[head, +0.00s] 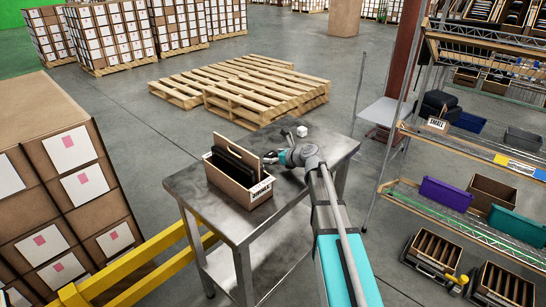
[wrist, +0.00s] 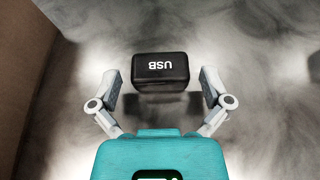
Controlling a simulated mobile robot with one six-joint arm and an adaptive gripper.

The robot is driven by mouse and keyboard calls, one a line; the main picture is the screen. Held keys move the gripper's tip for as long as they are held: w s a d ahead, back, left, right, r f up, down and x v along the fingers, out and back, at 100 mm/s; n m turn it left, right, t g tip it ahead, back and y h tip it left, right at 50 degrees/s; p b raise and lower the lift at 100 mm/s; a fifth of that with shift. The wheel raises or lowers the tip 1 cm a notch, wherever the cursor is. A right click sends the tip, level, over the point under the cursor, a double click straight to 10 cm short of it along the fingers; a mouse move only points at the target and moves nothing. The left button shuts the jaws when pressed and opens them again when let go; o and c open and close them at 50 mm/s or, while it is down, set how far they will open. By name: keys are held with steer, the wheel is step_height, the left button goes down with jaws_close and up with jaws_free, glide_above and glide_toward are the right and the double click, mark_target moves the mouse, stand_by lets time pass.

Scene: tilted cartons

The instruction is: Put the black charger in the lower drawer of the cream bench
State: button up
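The black charger (wrist: 161,73), a small dark block marked "USB", rests on the grey metal tabletop in the wrist view. My gripper (wrist: 161,84) is open, with one finger on each side of the charger and a gap showing on both sides. In the head view my gripper (head: 273,157) is low over the table, just right of a carton. I cannot make out the charger there; the gripper seems to hide it. No cream bench or drawer can be recognised in either view.
An open carton (head: 262,190) with dark flat items stands on the metal table (head: 228,222), close left of my gripper. A small white object (head: 302,131) lies behind it. A yellow rail (head: 130,258) is at left, shelves (head: 470,150) at right, pallets (head: 245,88) behind.

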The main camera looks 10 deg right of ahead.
steer(key=shift+r, duration=0.1)
stand_by(0.3)
steer(key=shift+s+d+r, duration=0.1)
steer(key=shift+s+r, duration=0.05)
steer(key=p+v, duration=0.5)
steer(key=v, duration=0.6)
steer(key=shift+s+d+r, duration=0.15)
steer(key=shift+s+d, duration=0.05)
steer(key=shift+s, duration=0.05)
